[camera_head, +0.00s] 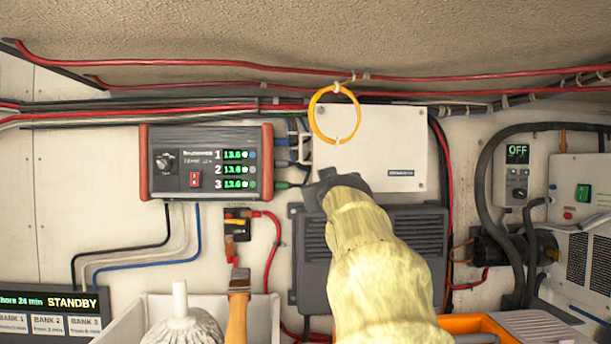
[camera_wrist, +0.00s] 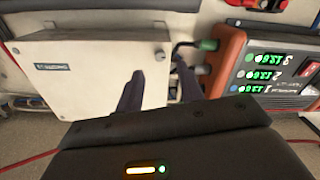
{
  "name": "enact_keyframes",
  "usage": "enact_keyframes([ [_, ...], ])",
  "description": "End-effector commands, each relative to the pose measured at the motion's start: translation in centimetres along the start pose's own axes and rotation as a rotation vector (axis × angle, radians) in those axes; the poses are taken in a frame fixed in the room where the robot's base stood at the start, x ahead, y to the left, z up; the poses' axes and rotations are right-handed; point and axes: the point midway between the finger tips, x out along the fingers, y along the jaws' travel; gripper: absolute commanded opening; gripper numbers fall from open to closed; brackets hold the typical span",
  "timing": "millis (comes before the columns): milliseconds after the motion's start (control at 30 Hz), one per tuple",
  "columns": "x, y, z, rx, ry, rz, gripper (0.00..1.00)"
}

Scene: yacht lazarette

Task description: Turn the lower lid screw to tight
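The white box lid (camera_head: 385,140) is on the wall in the head view. It fills the left of the wrist view (camera_wrist: 95,85), turned upside down. A small screw head (camera_wrist: 160,55) sits at its lower left corner, which my gripper hides in the head view. Another screw (camera_head: 421,186) is at the lower right corner. My gripper (camera_wrist: 158,70) is open in front of the lower left corner, its two dark fingers either side of that screw in the wrist view. I cannot tell whether they touch it or how it is turned.
A yellow cable loop (camera_head: 322,138) hangs over the lid's upper left. An orange-sided panel (camera_head: 210,160) stands close on the left, with cables between. A dark finned unit (camera_head: 415,225) is below. A white bin (camera_head: 130,325) with a brush is at the front.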

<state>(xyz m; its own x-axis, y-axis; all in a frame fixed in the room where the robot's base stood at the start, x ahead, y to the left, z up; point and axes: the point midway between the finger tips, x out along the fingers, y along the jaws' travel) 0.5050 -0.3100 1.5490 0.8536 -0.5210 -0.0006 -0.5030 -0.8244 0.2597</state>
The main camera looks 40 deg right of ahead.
Motion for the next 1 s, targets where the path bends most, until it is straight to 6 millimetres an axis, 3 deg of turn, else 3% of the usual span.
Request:
enact_keyframes([
  [400,4.4,0.0,-0.3,0.001,-0.001,-0.003,0.38],
  [833,5.0,-0.1,-0.1,-0.001,0.001,-0.001,0.38],
  [1000,5.0,-0.1,-0.1,0.000,0.001,-0.001,0.04],
])
